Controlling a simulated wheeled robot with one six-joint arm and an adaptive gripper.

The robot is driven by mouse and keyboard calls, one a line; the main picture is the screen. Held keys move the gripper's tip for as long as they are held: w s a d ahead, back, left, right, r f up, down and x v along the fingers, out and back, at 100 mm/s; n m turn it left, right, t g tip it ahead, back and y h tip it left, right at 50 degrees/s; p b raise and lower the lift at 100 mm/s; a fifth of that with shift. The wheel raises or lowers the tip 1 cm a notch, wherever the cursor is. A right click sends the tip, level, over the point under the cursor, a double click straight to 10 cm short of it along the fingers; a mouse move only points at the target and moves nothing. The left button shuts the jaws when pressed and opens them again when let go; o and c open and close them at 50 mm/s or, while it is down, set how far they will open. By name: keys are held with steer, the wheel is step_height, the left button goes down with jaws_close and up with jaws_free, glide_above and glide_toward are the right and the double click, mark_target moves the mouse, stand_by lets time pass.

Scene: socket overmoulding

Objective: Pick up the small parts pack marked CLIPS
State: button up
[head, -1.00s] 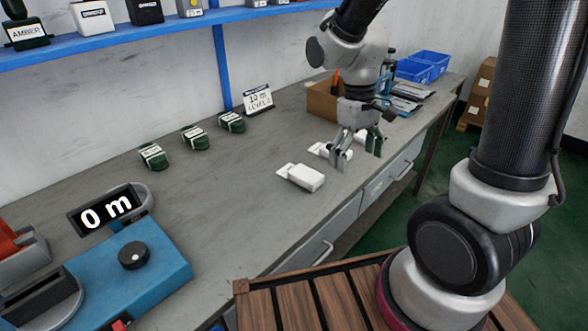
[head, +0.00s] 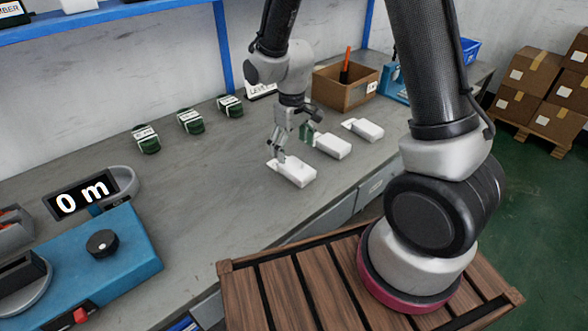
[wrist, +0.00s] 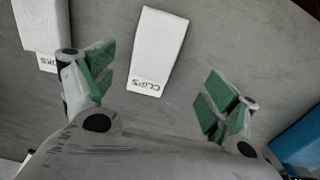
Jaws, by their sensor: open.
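The pack marked CLIPS (wrist: 155,55) is a white pouch-like block with its printed end toward me in the wrist view. It lies flat on the grey bench. In the head view it appears to be the nearest of three white packs (head: 296,174). My gripper (head: 293,145) is open and empty, just behind and above that pack's flap end. In the wrist view, the green-padded fingers of my gripper (wrist: 163,90) stand apart. The CLIPS pack lies ahead of the gap, nearer the left finger; its height below the fingertips is hard to judge.
A second white pack (wrist: 42,25), its label partly hidden, lies close by the left finger; it seems to be the middle pack (head: 333,147). A third pack (head: 367,130) lies farther off. Green items (head: 190,122) line the back; a blue machine (head: 115,255) stands at left.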

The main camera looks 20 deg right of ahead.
mark_target(295, 166)
steer(key=f, duration=0.5)
steer(key=d+f, duration=0.1)
steer(key=f, duration=0.1)
steer(key=shift+f, duration=0.4)
steer(key=c, duration=1.1)
